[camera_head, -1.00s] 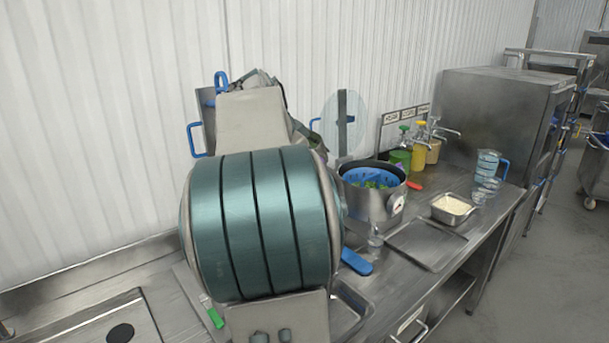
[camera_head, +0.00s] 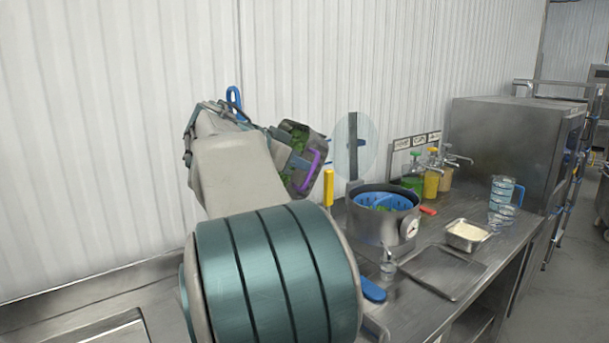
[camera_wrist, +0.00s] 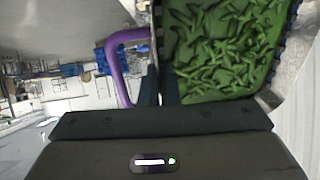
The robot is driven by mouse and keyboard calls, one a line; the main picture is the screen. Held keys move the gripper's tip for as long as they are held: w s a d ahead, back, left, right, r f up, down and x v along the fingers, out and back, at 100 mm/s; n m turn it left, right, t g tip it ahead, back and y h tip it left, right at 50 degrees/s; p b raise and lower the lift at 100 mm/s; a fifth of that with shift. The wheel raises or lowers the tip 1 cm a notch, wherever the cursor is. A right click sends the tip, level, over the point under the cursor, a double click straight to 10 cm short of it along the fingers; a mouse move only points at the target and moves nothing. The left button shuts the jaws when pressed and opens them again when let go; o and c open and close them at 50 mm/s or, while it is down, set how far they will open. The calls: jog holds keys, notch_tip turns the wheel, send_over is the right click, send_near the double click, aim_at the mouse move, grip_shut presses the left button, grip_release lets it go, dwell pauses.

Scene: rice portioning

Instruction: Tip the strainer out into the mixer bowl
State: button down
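My gripper (camera_wrist: 160,88) is shut on a grey container (camera_wrist: 284,50) with a purple handle (camera_wrist: 122,62), filled with green pieces. I take it for the strainer. In the head view this container (camera_head: 300,178) is held tilted in the air, left of the pot and close to the wall, with green pieces visible inside. A steel pot (camera_head: 372,230) with a dial stands on the counter; a blue insert (camera_head: 401,201) with green pieces sits in it. I cannot tell whether this pot is the mixer bowl. My arm hides much of the counter on the left.
A yellow handle (camera_head: 328,188) stands up left of the pot. A steel tray (camera_head: 440,272), a small pan of white grains (camera_head: 467,243) and clear jugs (camera_head: 503,205) are right of it. Green and yellow bottles (camera_head: 431,183) stand behind. A blue-handled item (camera_head: 373,290) lies in front.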

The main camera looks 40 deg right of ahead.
jog(key=shift+a+h+b, duration=0.15)
jog(key=shift+h+b, duration=0.15)
jog(key=shift+b, duration=0.2)
jog(key=shift+w+a+r+h+b, duration=0.1)
jog(key=shift+a+h+b, duration=0.2)
jog(key=shift+b, duration=0.5)
jog(key=b, duration=0.1)
jog(key=h+b, duration=0.1)
jog(key=b, duration=0.1)
jog(key=shift+w+a+r, duration=0.1)
jog(key=shift+a+r, duration=0.15)
jog(key=shift+a, duration=0.15)
jog(key=shift+a+h+b, duration=0.25)
jog(key=shift+h+b, duration=0.25)
jog(key=shift+b, duration=0.4)
jog(key=shift+w+a+r+g+h+b, duration=0.15)
jog(key=shift+a+g+h+b, duration=0.15)
jog(key=shift+b, duration=0.5)
jog(key=a+h+b, duration=0.1)
jog(key=b, duration=0.2)
jog(key=shift+w+r+n+h+b, duration=0.1)
jog(key=shift+n+h+b, duration=0.2)
jog(key=shift+n+b, duration=0.1)
jog(key=shift+a+r+h+b, duration=0.2)
jog(key=shift+a+h+b, duration=0.1)
jog(key=shift+b, duration=0.3)
